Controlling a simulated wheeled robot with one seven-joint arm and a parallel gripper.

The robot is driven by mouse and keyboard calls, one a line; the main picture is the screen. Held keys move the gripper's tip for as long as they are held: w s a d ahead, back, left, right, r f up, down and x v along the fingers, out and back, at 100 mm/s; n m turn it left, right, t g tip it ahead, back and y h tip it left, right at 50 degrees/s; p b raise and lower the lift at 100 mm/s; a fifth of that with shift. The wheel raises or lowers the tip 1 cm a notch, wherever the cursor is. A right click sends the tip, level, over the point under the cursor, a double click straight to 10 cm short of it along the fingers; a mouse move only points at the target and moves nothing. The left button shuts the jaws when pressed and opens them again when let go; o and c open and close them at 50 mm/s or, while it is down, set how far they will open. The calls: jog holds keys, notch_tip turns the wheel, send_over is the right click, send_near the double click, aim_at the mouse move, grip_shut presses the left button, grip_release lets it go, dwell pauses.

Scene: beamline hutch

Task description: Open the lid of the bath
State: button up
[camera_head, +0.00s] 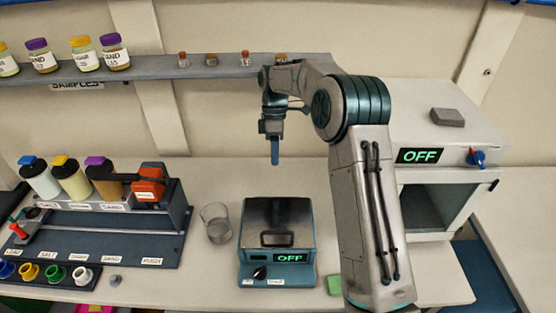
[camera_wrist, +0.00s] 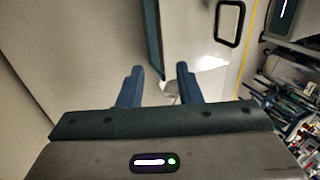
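The bath is a blue-grey box (camera_head: 245,265) on the bench in the head view, with a dial and a green "OFF" display on its front. Its grey lid (camera_head: 277,214) lies down over the top, with a dark handle (camera_head: 276,239) near the front edge. My gripper (camera_head: 274,160) hangs above and behind the bath, fingers pointing down, clear of the lid. In the wrist view my gripper (camera_wrist: 160,70) has its two blue fingers apart with nothing held between them. The lid cannot be made out for certain in the wrist view.
A glass beaker (camera_head: 217,223) stands just left of the bath. A dosing rack (camera_head: 120,245) with jars fills the left of the bench. An open-fronted oven (camera_head: 440,140) stands to the right. A shelf (camera_head: 150,69) with sample jars runs behind. A green block (camera_head: 335,285) lies right of the bath.

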jog(key=s+d+r+b, duration=0.4)
jog(key=d+r, duration=0.5)
jog(key=d, duration=0.2)
jog(key=shift+d+r, duration=0.25)
jog(key=shift+d, duration=0.1)
jog(key=shift+s, duration=0.15)
jog(key=s+d+f+m+t, duration=0.1)
jog(key=s+m+t, duration=0.3)
jog(key=s+m, duration=0.4)
jog(key=s+d+f+m+t+b, duration=0.1)
jog(key=s+f+m+t, duration=0.1)
jog(key=s+m, duration=0.7)
jog(key=s+t, duration=0.1)
jog(key=s, duration=0.6)
jog(key=shift+s+d+f+t, duration=0.15)
jog(key=shift+s+f+t, duration=0.1)
jog(key=shift+f+t, duration=0.15)
jog(key=shift+s+f+m, duration=0.15)
jog(key=shift+m, duration=0.15)
grip_shut()
